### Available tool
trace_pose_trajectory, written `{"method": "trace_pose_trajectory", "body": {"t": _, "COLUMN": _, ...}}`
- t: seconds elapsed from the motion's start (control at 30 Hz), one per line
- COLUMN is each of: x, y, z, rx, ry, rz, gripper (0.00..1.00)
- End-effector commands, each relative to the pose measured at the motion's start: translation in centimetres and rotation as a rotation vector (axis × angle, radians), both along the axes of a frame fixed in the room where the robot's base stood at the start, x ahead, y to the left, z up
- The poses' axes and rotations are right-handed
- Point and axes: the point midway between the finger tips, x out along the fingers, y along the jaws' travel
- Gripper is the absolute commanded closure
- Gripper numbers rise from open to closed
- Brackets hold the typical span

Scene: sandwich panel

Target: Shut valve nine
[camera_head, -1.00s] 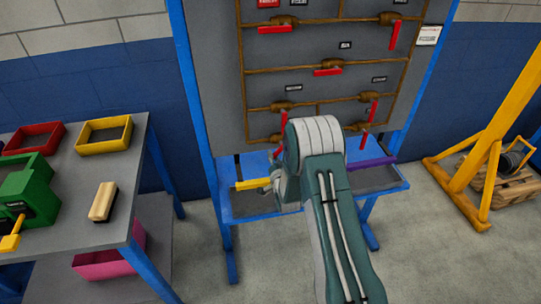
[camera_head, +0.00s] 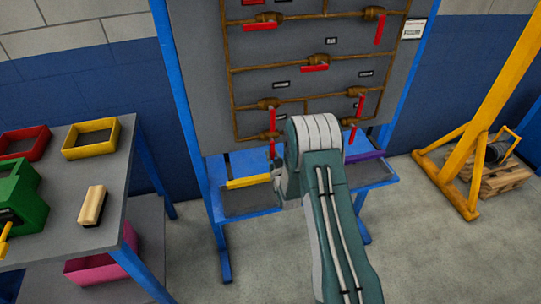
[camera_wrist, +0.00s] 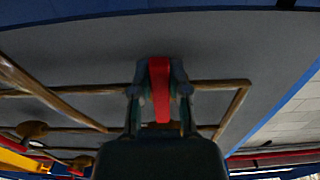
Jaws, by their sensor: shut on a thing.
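My gripper (camera_wrist: 160,95) is closed around a red valve handle (camera_wrist: 159,78) in the wrist view, one finger on each side. In the head view my gripper (camera_head: 278,177) is low at the left of my arm, close below the lower-left red handle (camera_head: 272,151), which hangs down; this appears to be the held one. Its brown valve body (camera_head: 270,135) sits on the pipework. The valve labels are too small to read, so I cannot tell which is valve nine.
The grey panel (camera_head: 200,75) carries other red-handled valves, some handles level, such as the middle one (camera_head: 314,68), some hanging. A blue tray shelf with yellow (camera_head: 248,182) and purple (camera_head: 365,155) bars lies below. A grey table (camera_head: 50,225) is left, a yellow frame (camera_head: 505,90) right.

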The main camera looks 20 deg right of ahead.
Motion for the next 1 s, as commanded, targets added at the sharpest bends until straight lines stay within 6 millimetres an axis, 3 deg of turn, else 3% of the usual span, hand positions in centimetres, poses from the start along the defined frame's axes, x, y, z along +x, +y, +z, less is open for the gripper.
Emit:
{"method": "trace_pose_trajectory", "body": {"t": 0.5, "x": 0.02, "y": -0.1, "z": -0.06, "rx": -0.023, "ry": 0.002, "rz": 0.001, "gripper": 1.0}}
{"method": "trace_pose_trajectory", "body": {"t": 0.53, "x": 0.02, "y": -0.1, "z": -0.05, "rx": -0.022, "ry": 0.002, "rz": 0.001, "gripper": 0.74}}
{"method": "trace_pose_trajectory", "body": {"t": 0.6, "x": 0.02, "y": -0.1, "z": -0.04, "rx": -0.022, "ry": 0.002, "rz": 0.001, "gripper": 0.43}}
{"method": "trace_pose_trajectory", "body": {"t": 1.0, "x": -0.2, "y": -0.08, "z": 0.05, "rx": -0.021, "ry": 0.0, "rz": 0.001, "gripper": 0.43}}
